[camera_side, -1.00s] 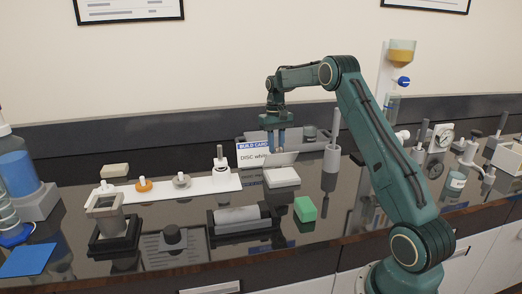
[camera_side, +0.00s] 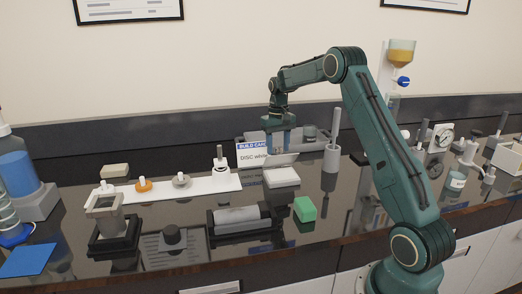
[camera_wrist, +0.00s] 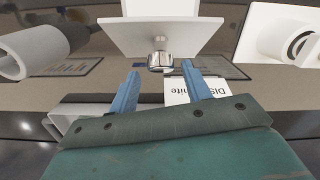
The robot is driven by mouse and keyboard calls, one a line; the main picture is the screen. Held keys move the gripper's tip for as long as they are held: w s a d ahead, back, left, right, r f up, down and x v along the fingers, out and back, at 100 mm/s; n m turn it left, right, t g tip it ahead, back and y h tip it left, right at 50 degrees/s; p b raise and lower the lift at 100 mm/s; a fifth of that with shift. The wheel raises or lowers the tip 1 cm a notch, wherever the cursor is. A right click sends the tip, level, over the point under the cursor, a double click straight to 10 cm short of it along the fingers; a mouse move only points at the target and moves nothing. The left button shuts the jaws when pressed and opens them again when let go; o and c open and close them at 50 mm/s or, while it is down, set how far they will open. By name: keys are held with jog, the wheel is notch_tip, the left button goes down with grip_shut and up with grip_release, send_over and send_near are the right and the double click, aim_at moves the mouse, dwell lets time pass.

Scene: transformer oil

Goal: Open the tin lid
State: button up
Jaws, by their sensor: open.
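My gripper (camera_side: 279,150) is low behind the white card (camera_side: 252,160), at the back middle of the bench. In the wrist view its two blue fingers (camera_wrist: 161,70) are apart with nothing between them. A flat white piece (camera_wrist: 160,30) with a shiny metal knob (camera_wrist: 160,61) lies just beyond the fingertips, the knob facing the gap; I cannot tell whether they touch. It looks like the white box (camera_side: 281,178) in front of the card in the side view, where no knob shows. I cannot tell for sure which thing is the tin.
A grey box (camera_side: 256,138) stands behind the card. A grey cylinder holder with a rod (camera_side: 331,158) is to the right. A green block (camera_side: 305,209) and a cradle holding a grey cylinder (camera_side: 238,215) are in front. A white strip with knobs (camera_side: 205,184) runs left.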

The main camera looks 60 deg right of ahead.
aim_at(282, 157)
jog(key=shift+s+a, duration=0.2)
jog(key=shift+s, duration=0.05)
jog(key=shift+s+a, duration=0.55)
jog(key=shift+s+a+f, duration=0.5)
jog(key=shift+s+a, duration=0.3)
jog(key=shift+a, duration=0.05)
jog(key=shift+s+a+f, duration=0.7)
notch_tip(282, 157, up, 14)
jog(key=s+a+r+n+t, duration=0.1)
jog(key=s+a+r, duration=0.1)
jog(key=a, duration=0.3)
jog(key=s+a+r+n+t, duration=0.1)
jog(key=s+a+r, duration=0.1)
jog(key=a, duration=0.4)
jog(key=s+a+r+n+h, duration=0.1)
jog(key=s+a+r, duration=0.1)
jog(key=s+a, duration=0.2)
jog(key=shift+s+a+t, duration=0.15)
jog(key=shift+a+t, duration=0.25)
jog(key=shift+a, duration=0.25)
jog(key=shift+d, duration=0.1)
